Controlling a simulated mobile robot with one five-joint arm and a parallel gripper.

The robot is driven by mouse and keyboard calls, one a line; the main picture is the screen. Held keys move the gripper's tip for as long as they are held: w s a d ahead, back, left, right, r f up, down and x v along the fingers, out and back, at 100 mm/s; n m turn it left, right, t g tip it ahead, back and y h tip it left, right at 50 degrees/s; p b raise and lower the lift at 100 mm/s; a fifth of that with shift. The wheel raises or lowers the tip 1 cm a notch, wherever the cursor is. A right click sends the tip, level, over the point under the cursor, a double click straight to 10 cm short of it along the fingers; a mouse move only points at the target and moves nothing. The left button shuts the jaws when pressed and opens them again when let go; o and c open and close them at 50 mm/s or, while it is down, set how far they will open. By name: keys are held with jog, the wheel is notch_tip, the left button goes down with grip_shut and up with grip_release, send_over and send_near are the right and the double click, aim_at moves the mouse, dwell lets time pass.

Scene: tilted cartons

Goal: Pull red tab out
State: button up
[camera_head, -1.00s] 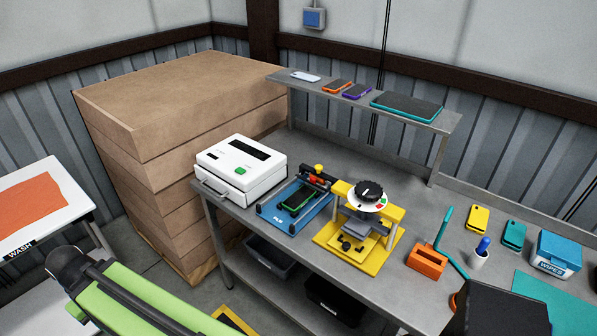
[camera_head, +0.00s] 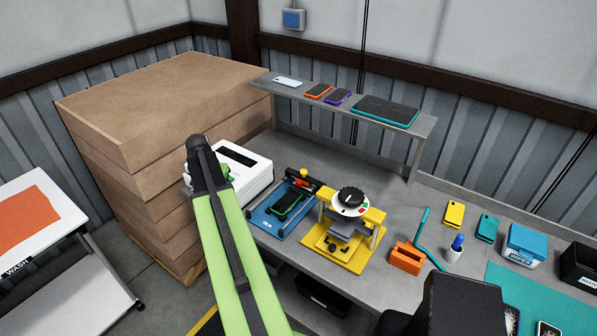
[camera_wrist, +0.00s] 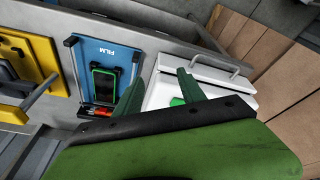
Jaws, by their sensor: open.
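A small red tab-like part (camera_head: 301,182) sits under a yellow knob at the far end of the blue film jig (camera_head: 262,222). In the wrist view the red part (camera_wrist: 97,112) shows at the jig's lower edge. A dark phone with a green edge (camera_head: 286,206) lies in the jig, and it also shows in the wrist view (camera_wrist: 103,82). My gripper (camera_wrist: 158,92) is open and empty, its two green fingers apart. It is over the white box (camera_head: 243,170), beside the jig and apart from the red part. My arm hides part of the box.
A yellow press (camera_head: 340,250) with a black dial stands right of the jig. A shelf (camera_head: 345,100) with phones and a tablet runs behind. Stacked brown cartons (camera_head: 150,100) stand at the left. An orange block (camera_head: 406,258) lies further right.

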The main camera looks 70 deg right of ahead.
jog(key=s+d+r+m+g+h+p, duration=0.1)
jog(key=s+d+r+m, duration=0.15)
jog(key=s+d, duration=0.7)
jog(key=s+d+r+m+p, duration=0.15)
jog(key=s+d+m, duration=0.25)
jog(key=s+d, duration=0.5)
jog(key=b, duration=1.7)
send_near(299, 182)
jog(key=x, duration=0.8)
jog(key=shift+w+d+f, duration=0.1)
jog(key=shift+d+f, duration=0.05)
jog(key=shift+f, duration=0.2)
jog(key=shift+p, duration=0.3)
jog(key=shift+r+n, duration=0.1)
jog(key=shift+n, duration=0.15)
jog(key=shift+c, duration=0.5)
grip_shut()
